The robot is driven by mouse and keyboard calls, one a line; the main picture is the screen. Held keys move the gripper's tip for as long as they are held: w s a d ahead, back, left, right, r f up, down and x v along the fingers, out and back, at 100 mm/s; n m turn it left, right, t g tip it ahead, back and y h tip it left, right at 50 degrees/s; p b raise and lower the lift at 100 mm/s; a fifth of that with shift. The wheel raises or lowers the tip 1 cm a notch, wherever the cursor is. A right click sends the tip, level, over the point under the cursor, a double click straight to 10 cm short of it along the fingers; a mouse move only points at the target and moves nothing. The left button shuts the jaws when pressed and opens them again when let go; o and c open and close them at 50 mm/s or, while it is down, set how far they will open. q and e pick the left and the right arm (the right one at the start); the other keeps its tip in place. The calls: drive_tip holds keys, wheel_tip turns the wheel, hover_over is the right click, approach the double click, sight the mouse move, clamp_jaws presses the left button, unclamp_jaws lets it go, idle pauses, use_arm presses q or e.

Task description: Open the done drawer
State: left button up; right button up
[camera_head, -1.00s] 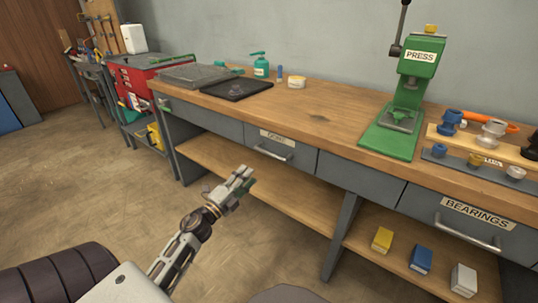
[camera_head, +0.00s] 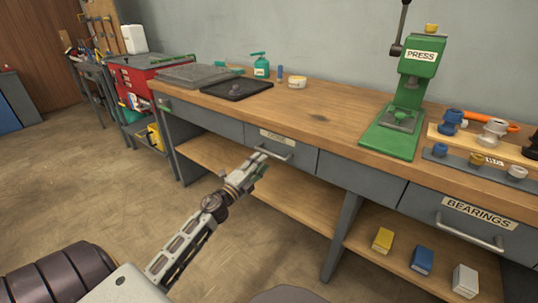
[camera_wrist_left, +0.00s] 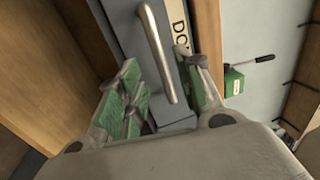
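The done drawer (camera_head: 300,152) is a grey drawer front under the wooden bench top, left of the middle in the head view, and looks shut. Its label shows partly at the top. Its bar handle (camera_head: 279,154) is silver. My left gripper (camera_head: 262,160) is just in front of the drawer, by the left end of the handle. In the left wrist view the handle (camera_wrist_left: 156,50) runs between the two green-padded fingers of my left gripper (camera_wrist_left: 160,92). The fingers are spread, with gaps to the handle. My right gripper is not in view.
The bench top (camera_head: 310,110) carries a green press (camera_head: 405,100), a black tray (camera_head: 237,89) and a bearing rack (camera_head: 480,165). The bearings drawer (camera_head: 470,220) is at the right. A lower shelf (camera_head: 290,195) lies under the done drawer. Open floor is at the left.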

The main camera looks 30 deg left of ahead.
sight(269, 153)
use_arm(q)
drive_tip(key=shift+x, duration=3.05)
drive_tip(key=shift+c, duration=0.2)
clamp_jaws()
